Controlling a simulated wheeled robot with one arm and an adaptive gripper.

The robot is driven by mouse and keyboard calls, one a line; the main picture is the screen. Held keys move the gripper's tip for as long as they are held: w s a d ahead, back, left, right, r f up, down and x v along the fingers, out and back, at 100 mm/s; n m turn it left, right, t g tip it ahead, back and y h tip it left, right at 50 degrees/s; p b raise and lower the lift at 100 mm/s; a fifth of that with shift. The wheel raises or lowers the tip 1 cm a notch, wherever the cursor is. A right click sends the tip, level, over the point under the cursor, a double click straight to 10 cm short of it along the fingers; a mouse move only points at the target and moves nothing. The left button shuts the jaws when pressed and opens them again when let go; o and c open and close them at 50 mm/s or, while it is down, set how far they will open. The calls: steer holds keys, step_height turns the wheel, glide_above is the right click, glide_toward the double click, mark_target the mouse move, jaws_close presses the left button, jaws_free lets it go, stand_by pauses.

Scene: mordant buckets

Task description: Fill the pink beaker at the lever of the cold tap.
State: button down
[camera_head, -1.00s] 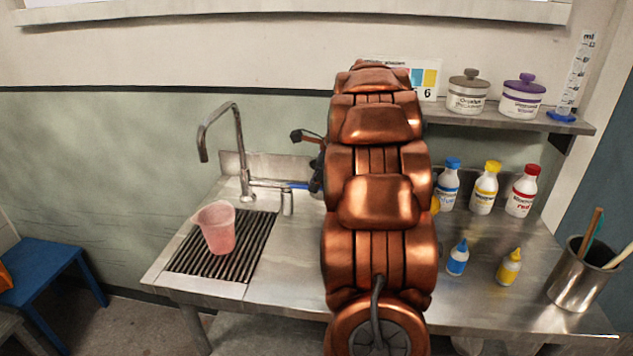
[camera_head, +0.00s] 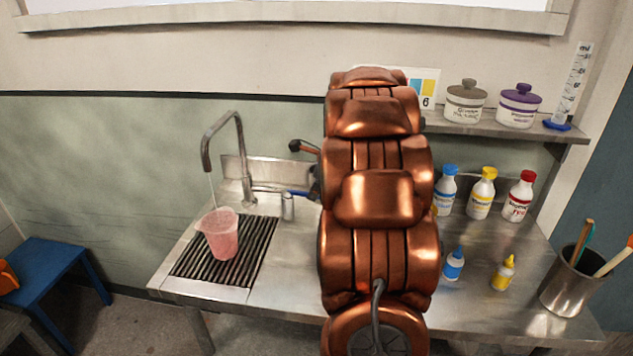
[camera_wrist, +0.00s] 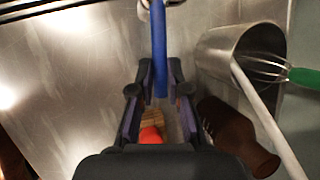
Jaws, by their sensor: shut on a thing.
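The pink beaker (camera_head: 222,240) stands upright on the slatted drain grate, under the tap spout (camera_head: 207,155). A thin stream of water (camera_head: 211,188) runs from the spout down into the beaker. I cannot tell the water level inside. The blue lever (camera_head: 297,193) shows at the tap's right, partly hidden by my arm. In the wrist view the blue lever (camera_wrist: 159,45) lies between the fingertips of my gripper (camera_wrist: 159,90), which is shut on it. In the head view my copper arm hides most of my gripper.
Several bottles (camera_head: 481,195) stand on the counter at right, with a metal pot of tools (camera_head: 568,285). A shelf (camera_head: 500,128) holds two lidded jars. In the wrist view a metal pot (camera_wrist: 215,50) and a dark brown bottle (camera_wrist: 235,135) lie close right of my gripper.

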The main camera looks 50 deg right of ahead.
stand_by(0.3)
steer(key=c, duration=1.1)
jaws_free()
steer(key=shift+c, duration=0.2)
steer(key=v, duration=1.2)
